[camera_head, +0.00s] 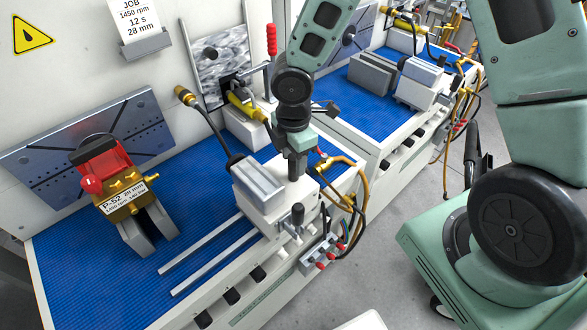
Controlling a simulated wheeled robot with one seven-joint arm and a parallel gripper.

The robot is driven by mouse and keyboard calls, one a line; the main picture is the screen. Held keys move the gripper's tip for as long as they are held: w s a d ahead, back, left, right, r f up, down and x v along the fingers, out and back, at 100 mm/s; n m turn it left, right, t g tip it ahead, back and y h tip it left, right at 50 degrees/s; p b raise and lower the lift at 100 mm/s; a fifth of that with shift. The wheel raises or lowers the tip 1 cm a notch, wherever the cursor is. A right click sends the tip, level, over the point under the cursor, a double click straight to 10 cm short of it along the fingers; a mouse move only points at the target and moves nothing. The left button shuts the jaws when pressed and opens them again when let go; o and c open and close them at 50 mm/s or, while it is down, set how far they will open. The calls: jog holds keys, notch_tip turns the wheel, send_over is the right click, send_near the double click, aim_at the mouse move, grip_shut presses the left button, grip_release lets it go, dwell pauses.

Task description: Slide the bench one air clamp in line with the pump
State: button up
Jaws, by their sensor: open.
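The pump (122,182), red and brass with a P-52 label, sits on a grey stand at the left of the blue bench top. The air clamp (276,208) is a white block with a grey top piece, at the right end of two pale rails (215,256). It sits to the right of the pump, apart from it. A dark-knobbed handle (297,213) stands at its front right. My gripper (293,176) points down over the clamp's right part, behind the handle in the picture. It is open; its fingertips are small, and I cannot tell whether they touch the clamp.
Yellow and black hoses (345,188) hang at the clamp's right. A valve block with red knobs (321,254) is on the bench front. A yellow-handled tool (243,107) stands behind. A second bench (368,112) is at the back right. The rails left of the clamp are clear.

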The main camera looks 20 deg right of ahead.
aim_at(293, 169)
jog(key=shift+f, duration=2.05)
jog(key=shift+c, duration=0.4)
grip_shut()
jog(key=s+a+b, duration=0.3)
jog(key=s+a, duration=0.1)
jog(key=a, duration=0.8)
jog(key=s+a+b, duration=0.3)
jog(key=s+a, duration=0.1)
jog(key=a, duration=0.8)
jog(key=shift+a, duration=0.15)
jog(key=shift+o, duration=0.4)
grip_release()
jog(key=shift+a, duration=0.15)
